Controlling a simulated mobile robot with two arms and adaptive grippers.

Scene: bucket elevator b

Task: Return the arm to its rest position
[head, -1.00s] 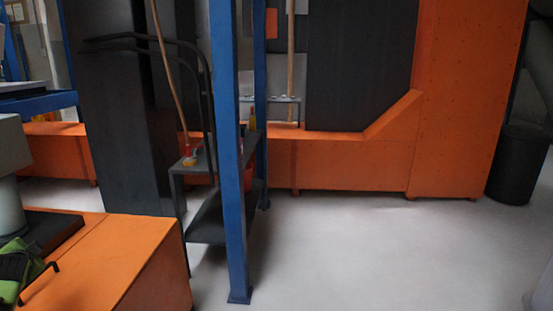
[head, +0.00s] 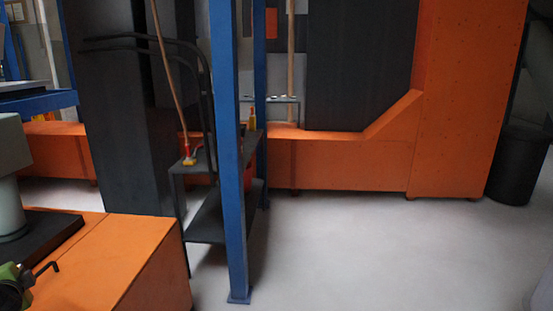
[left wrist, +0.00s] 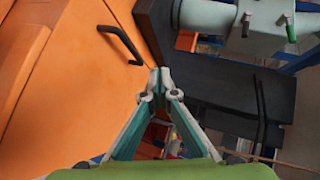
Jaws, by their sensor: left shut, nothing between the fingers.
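My left gripper (left wrist: 158,78) shows in the left wrist view with its two fingertips together and nothing between them. Its green body fills the bottom edge of that view. In the head view, a green and black part of my left arm (head: 12,285) is cut off at the lower left corner, beside the orange cabinet (head: 120,260). The fingers cannot be made out there. My right gripper is in neither view.
A black handle (left wrist: 122,42) is fixed to the orange surface near the fingers. A blue post (head: 230,170) and a dark shelf (head: 205,225) stand right of the cabinet. Open pale floor (head: 370,250) lies at right, with a black bin (head: 518,165) beyond.

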